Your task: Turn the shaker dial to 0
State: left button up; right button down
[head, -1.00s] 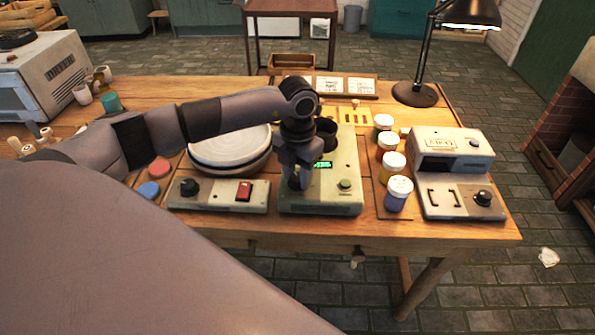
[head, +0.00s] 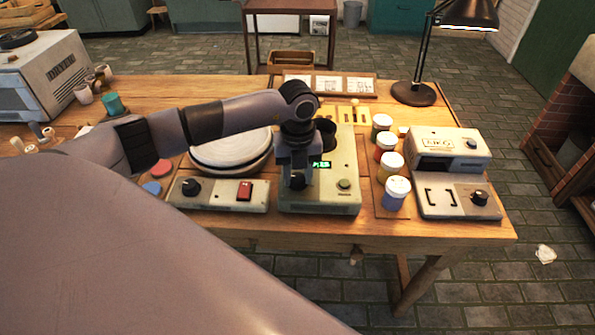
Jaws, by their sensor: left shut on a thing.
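The shaker (head: 345,197) is a pale box near the middle of the table's front edge. The display's digits are too small to read. Its dark dial (head: 298,182) is at the left of its face. My left gripper (head: 297,179) points down over the shaker and is shut on the dial, hiding part of it. My right gripper is not in view.
A control box (head: 219,194) with a black knob and red switch stands left of the shaker, before a round pale wheel (head: 215,152). Several paint jars (head: 397,190) stand to the right, then another pale device (head: 446,165). A lamp (head: 415,92) stands behind.

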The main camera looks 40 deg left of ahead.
aim_at(298, 177)
pick_arm(q)
jog(key=shift+w+r+n, duration=0.1)
jog(key=shift+r+n, duration=0.05)
jog(key=shift+n, duration=0.15)
jog(key=o, duration=1)
jog(key=shift+o, duration=0.2)
jog(key=shift+r+b, duration=0.35)
jog(key=shift+r, duration=3.2)
